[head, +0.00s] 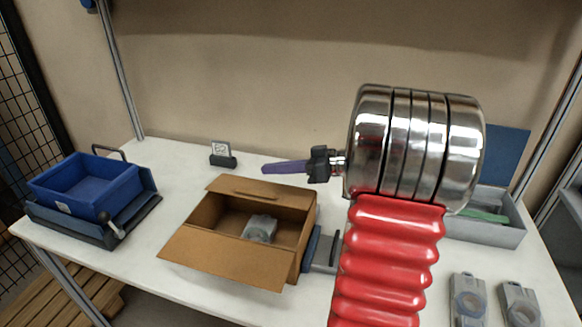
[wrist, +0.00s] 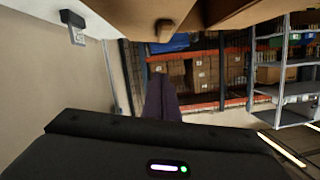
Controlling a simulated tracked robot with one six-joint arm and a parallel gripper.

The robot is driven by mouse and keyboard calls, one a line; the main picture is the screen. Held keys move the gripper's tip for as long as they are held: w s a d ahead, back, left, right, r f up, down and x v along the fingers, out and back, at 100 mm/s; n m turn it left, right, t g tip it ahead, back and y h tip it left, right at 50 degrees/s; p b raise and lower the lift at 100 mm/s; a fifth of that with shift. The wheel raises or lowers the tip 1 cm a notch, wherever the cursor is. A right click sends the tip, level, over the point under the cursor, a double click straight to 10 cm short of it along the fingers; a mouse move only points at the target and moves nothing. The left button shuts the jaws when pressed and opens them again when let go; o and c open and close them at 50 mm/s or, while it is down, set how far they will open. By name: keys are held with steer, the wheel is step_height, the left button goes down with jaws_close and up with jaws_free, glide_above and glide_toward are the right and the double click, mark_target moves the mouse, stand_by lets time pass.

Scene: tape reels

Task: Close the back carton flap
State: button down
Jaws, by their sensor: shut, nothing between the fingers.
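The brown carton (head: 278,259) stands open on the table in the head view, a grey part (head: 260,228) inside it. Its front flap (head: 222,258) hangs outward. My gripper (head: 264,169) has purple fingers, shut and empty, pointing left above and behind the carton's rear right. In the wrist view, the fingers (wrist: 158,82) show below the brown carton board (wrist: 235,12) and its tab (wrist: 165,30); I see no clear contact.
A blue bin (head: 90,188) sits in a dark holder at left. A small sign (head: 221,154) stands behind the carton. A grey tray (head: 487,230) and grey parts (head: 468,297) lie at right. Bare table lies between bin and carton.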

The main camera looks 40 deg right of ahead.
mark_target(261, 188)
steer(key=shift+w+a+f, duration=0.6)
steer(key=shift+w+a, duration=0.1)
steer(key=shift+w, duration=0.15)
steer(key=shift+s+a+f, duration=0.1)
steer(key=shift+f, duration=0.45)
steer(key=shift+s+a+f, duration=0.1)
steer(key=shift+f, duration=0.4)
steer(key=shift+s+a+f, duration=0.1)
steer(key=shift+f, duration=0.45)
